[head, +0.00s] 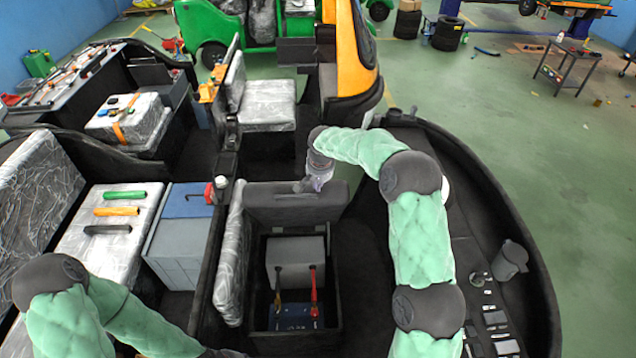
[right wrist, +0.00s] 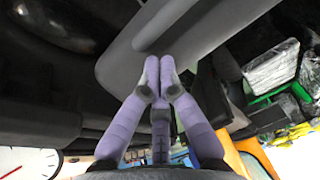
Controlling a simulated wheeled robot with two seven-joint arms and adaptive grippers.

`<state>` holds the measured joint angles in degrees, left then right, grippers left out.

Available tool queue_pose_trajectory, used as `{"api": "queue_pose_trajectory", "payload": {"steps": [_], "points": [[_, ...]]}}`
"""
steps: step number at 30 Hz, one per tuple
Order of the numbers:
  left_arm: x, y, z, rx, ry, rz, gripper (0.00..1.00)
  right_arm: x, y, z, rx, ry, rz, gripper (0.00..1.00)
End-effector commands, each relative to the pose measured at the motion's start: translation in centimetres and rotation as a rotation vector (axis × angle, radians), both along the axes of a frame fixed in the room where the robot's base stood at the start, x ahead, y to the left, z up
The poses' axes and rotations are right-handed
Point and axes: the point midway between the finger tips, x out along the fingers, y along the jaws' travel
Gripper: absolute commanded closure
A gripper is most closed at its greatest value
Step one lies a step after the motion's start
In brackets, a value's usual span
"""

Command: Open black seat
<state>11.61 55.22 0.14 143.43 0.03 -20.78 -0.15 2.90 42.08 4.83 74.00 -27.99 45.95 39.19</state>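The black seat (head: 290,205) is a dark grey padded panel, raised at the back of an open compartment (head: 338,335) in the head view. Inside the compartment are a grey box (head: 297,255), a blue-topped unit (head: 296,322) and red and yellow cable ends. My right gripper (head: 300,186) is at the seat's top edge, right of its middle. In the right wrist view, the purple fingertips (right wrist: 158,80) are close together against or just before the grey seat panel (right wrist: 200,45), with nothing visible between them. My left arm comes in at bottom left; its gripper is cut off or hidden.
A plastic-wrapped seat (head: 92,240) with several coloured tools and a blue-lidded grey box (head: 180,240) stand to the left. A plastic-wrapped backrest (head: 232,260) borders the compartment. A black curved rim (head: 510,220) runs along the right, with open green floor beyond.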

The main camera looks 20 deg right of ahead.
Motion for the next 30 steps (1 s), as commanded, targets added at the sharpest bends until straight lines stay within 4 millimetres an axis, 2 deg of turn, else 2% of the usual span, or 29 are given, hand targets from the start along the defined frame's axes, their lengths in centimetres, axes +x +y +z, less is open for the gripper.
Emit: {"api": "queue_pose_trajectory", "payload": {"steps": [5,8,24,30], "points": [[0.0,0.0,-0.3,0.0,0.0,0.0,0.6,-0.2,0.1,-0.2,0.0,0.0,0.0,1.0],[0.0,0.0,-1.1,0.0,0.0,0.0,0.6,-1.0,0.3,-0.7,-0.001,0.0,0.0,1.0],[0.0,0.0,-7.2,0.0,0.0,0.0,0.6,-8.5,2.4,-4.9,0.0,0.002,0.001,1.0],[0.0,0.0,-8.1,0.0,0.0,0.0,0.6,-9.9,2.9,-5.5,0.0,0.001,0.0,1.0]]}}
